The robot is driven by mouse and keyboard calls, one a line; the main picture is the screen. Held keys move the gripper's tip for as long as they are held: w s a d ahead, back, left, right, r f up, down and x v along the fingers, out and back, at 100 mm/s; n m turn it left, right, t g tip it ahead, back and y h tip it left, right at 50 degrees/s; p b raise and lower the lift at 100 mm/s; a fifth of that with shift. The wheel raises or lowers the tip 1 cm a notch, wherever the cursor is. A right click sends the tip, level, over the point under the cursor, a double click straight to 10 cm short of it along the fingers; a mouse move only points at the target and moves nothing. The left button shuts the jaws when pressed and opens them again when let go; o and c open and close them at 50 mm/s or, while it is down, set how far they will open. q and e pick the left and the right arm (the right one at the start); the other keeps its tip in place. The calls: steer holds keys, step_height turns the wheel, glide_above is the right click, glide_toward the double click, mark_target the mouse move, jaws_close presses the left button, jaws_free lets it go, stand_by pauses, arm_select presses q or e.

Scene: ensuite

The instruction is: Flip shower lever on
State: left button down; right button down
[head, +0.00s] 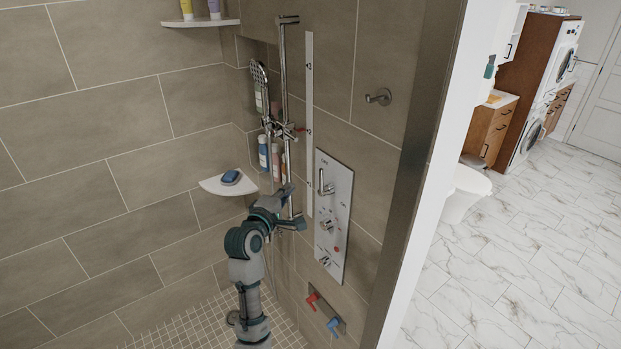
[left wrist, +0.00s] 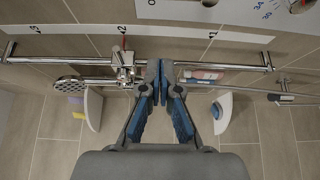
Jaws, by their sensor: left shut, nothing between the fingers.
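The white shower control panel (head: 342,196) is on the tiled wall right of the rail in the head view. Its chrome lever (head: 322,186) stands upright near the OFF mark, with an ON mark lower right. A round knob (head: 328,226) and a smaller handle (head: 325,261) are below it. My left gripper (head: 286,192) is shut and empty, beside the lower part of the shower rail, left of the panel and apart from the lever. In the left wrist view the shut fingers (left wrist: 160,70) point toward the rail; the lever does not show there.
The shower rail (head: 284,85) with its hand shower (head: 261,88) runs close to my gripper. A corner shelf (head: 212,187) holds a blue soap (head: 231,177). Bottles (head: 263,152) stand in the niche. Red and blue taps (head: 325,313) sit below the panel. The wall edge is at right.

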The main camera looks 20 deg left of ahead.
arm_select(q)
steer(key=shift+w, duration=0.15)
steer(key=w+d+p, duration=0.3)
steer(key=w+d, duration=0.2)
steer(key=w, duration=0.2)
steer(key=shift+w, duration=0.4)
